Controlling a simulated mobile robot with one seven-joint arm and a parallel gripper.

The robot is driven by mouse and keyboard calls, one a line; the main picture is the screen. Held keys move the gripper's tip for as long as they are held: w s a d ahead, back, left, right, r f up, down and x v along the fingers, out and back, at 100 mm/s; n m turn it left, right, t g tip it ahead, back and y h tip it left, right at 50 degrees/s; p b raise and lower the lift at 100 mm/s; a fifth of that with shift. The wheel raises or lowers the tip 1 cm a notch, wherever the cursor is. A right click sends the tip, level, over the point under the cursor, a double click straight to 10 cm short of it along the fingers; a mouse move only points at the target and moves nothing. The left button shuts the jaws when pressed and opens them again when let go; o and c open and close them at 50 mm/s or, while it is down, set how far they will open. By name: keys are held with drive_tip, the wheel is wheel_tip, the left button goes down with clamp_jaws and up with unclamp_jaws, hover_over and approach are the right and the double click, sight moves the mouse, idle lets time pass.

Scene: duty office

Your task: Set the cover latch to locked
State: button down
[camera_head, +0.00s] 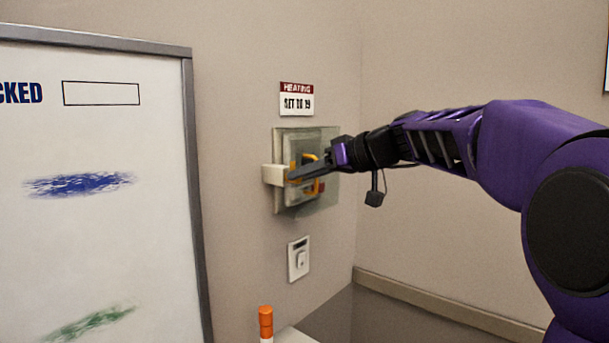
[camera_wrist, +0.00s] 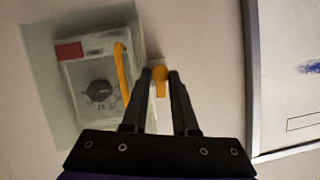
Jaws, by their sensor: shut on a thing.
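A thermostat box (camera_head: 301,207) with a clear cover (camera_head: 325,205) is on the wall, partly hidden by my gripper in the head view. In the wrist view the box shows a dark dial (camera_wrist: 99,91) and a red patch, under the clear cover (camera_wrist: 45,60). A long yellow handle (camera_wrist: 122,72) stands along the box's edge. Beside it, towards the whiteboard, a small orange-yellow latch (camera_wrist: 160,82) sits between my fingertips. My gripper (camera_wrist: 160,76) is shut on this latch; it also shows in the head view (camera_head: 293,178). I cannot read the latch's setting.
A heating sign (camera_head: 296,99) hangs above the box and a white wall switch (camera_head: 298,259) sits below it. A framed whiteboard (camera_head: 100,230) stands at the left. An orange-capped item (camera_head: 265,322) is at the bottom.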

drive_tip(key=m+y, duration=0.2)
drive_tip(key=m, duration=0.2)
drive_tip(key=f+m+g+y, duration=0.1)
drive_tip(key=m+y, duration=0.1)
drive_tip(key=m, duration=0.2)
drive_tip(key=m+g+y+b, duration=0.1)
drive_tip(key=m+y, duration=0.1)
drive_tip(key=m, duration=0.3)
drive_tip(key=shift+w+d+f, duration=0.15)
drive_tip(key=shift+w+d, duration=0.2)
drive_tip(key=shift+m+y, duration=0.3)
idle(0.5)
drive_tip(key=c, duration=1)
unclamp_jaws()
drive_tip(key=shift+o, duration=0.2)
drive_tip(key=shift+d, duration=0.1)
drive_tip(key=b+v, duration=0.1)
drive_tip(key=v, duration=1.6)
